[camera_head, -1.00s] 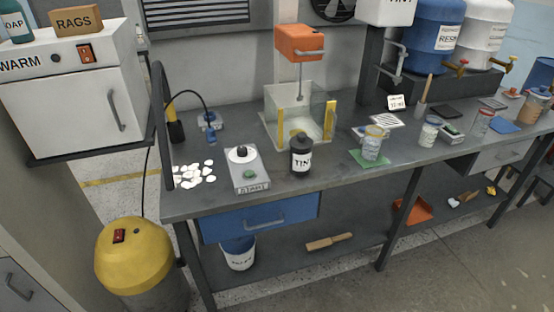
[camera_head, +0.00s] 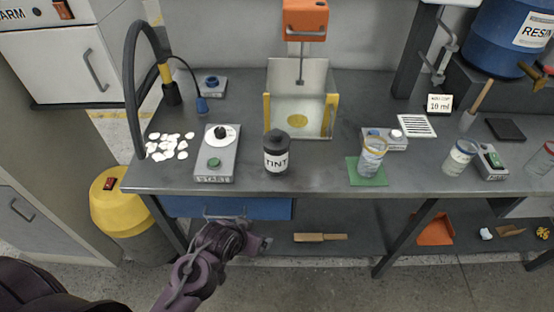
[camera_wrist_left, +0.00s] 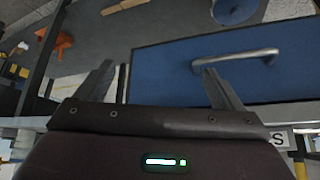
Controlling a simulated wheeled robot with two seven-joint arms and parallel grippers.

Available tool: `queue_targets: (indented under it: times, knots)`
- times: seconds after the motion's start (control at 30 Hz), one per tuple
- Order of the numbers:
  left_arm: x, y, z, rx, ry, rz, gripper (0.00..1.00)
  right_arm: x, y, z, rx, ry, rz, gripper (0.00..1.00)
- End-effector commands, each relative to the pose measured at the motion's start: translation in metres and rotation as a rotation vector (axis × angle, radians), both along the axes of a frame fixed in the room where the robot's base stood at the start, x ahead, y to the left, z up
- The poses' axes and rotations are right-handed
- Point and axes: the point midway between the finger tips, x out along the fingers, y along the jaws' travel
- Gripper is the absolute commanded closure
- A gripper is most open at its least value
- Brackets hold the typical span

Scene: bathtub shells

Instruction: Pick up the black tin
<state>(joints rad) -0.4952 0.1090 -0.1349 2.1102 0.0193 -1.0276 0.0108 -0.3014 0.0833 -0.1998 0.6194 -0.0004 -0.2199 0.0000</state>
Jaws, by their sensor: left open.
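The black tin (camera_head: 276,152) stands upright on the workbench, with a black lid and a white label reading TINT. It is right of the START control box and in front of the mixing stand. My left gripper (camera_head: 258,243) is below the bench top, in front of the blue drawer (camera_head: 228,207), lower than the tin and apart from it. In the left wrist view the left gripper (camera_wrist_left: 158,82) is open and empty, with the blue drawer and its metal handle (camera_wrist_left: 236,57) beyond the fingers. The tin is not in the left wrist view. My right gripper is not in view.
The START box (camera_head: 216,153) and white chips (camera_head: 168,146) lie left of the tin. The orange mixer (camera_head: 305,20) with a clear guard stands behind it. A cup (camera_head: 371,157) on a green mat (camera_head: 367,178) is to the right. Bare bench separates tin and mat.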

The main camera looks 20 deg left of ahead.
Motion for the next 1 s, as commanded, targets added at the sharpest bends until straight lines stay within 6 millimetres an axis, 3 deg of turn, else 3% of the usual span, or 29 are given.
queue_targets:
  times: [0.1, 0.13, 0.7, 1.0]
  knots:
    - [0.02, -0.001, 0.048, -0.021, -0.133, 0.009, 0.11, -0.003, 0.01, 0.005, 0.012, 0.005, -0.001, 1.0]
    - [0.026, -0.002, 0.052, -0.028, -0.164, 0.011, 0.11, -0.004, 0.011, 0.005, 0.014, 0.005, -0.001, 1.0]
    - [0.105, -0.005, 0.073, -0.106, -0.713, 0.035, 0.11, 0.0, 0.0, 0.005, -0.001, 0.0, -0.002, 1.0]
    - [0.122, -0.003, 0.085, -0.135, -0.971, 0.037, 0.11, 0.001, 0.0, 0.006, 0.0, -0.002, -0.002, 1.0]
